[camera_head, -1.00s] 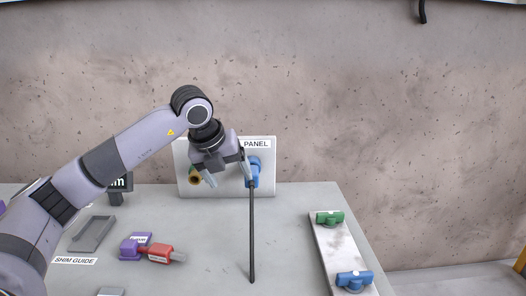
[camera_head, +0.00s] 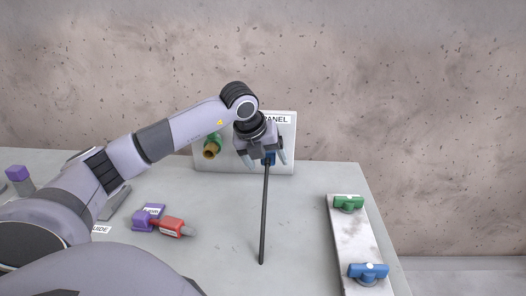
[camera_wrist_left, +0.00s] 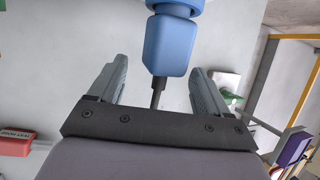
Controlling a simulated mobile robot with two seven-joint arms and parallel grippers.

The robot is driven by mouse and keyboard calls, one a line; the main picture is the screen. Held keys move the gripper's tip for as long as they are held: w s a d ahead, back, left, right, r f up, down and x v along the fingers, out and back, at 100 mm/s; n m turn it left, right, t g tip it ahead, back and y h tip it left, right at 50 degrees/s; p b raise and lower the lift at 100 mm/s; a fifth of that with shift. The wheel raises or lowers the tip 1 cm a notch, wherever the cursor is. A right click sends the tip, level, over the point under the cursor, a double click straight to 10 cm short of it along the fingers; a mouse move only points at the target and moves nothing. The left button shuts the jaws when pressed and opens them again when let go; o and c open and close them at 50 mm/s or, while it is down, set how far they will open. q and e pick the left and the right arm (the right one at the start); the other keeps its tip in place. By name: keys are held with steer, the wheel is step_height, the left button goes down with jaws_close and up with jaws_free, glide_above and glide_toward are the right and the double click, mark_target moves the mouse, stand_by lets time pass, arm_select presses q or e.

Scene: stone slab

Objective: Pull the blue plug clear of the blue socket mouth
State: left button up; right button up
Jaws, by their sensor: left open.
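The blue plug (camera_wrist_left: 170,46) shows in the left wrist view as a blocky blue body with a dark cable (camera_head: 264,215) running from its end. Beyond it is a wider blue part, likely the blue socket (camera_wrist_left: 177,6), cut off by the top edge; the joint between them is partly visible. In the head view my gripper covers most of the blue parts, leaving a little blue (camera_head: 270,159) between the fingers. My left gripper (camera_head: 268,160) is open in front of the panel (camera_head: 285,150). In the wrist view its fingers (camera_wrist_left: 160,66) lie either side of the plug's near end, with gaps.
A green fitting with a brass mouth (camera_head: 212,149) is on the panel, left of my gripper. A pale board with a green valve (camera_head: 348,203) and a blue valve (camera_head: 368,272) lies at right. Purple and red blocks (camera_head: 171,227) lie at left.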

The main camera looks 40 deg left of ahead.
arm_select(q)
steer(key=shift+c, duration=0.3)
steer(key=c, duration=1.2)
steer(key=shift+s+d+b, duration=0.65)
steer(key=shift+s+d, duration=0.65)
steer(key=shift+s, duration=0.2)
steer(key=shift+s+d+r+p, duration=0.3)
steer(key=shift+s+d+r, duration=0.25)
steer(key=shift+r, duration=0.2)
steer(key=shift+s+d+r+p, duration=0.3)
steer(key=shift+s+d+r, duration=0.1)
steer(key=shift+s+r, duration=0.3)
steer(key=shift+w, duration=0.15)
